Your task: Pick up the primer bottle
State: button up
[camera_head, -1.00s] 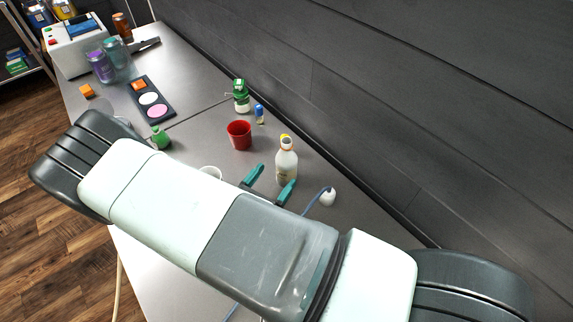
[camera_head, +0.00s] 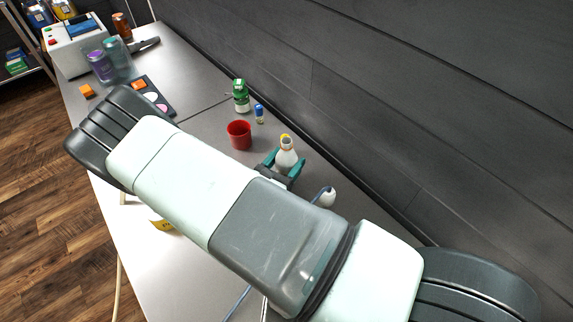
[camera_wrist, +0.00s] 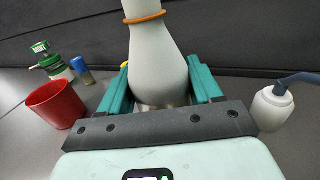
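A pale, long-necked bottle (camera_head: 287,157) stands on the bench near the wall. I take it as the primer bottle, though no label is readable. In the wrist view the bottle (camera_wrist: 158,62) has an orange ring around its neck, and its top is cut off by the frame. My gripper (camera_head: 284,163) has its teal fingers on either side of the bottle's lower body. In the wrist view the gripper (camera_wrist: 160,78) looks open around it. I cannot tell whether either finger touches it.
A red cup (camera_head: 239,134) stands left of the bottle, with a green-and-white bottle (camera_head: 241,96) and a small blue-capped vial (camera_head: 259,114) behind it. A white rounded object with a cable (camera_wrist: 272,106) is close on the right. The dark wall (camera_head: 420,110) runs behind.

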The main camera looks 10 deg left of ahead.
jog(key=c, duration=0.6)
jog(key=shift+r, duration=0.1)
jog(key=shift+c, duration=0.2)
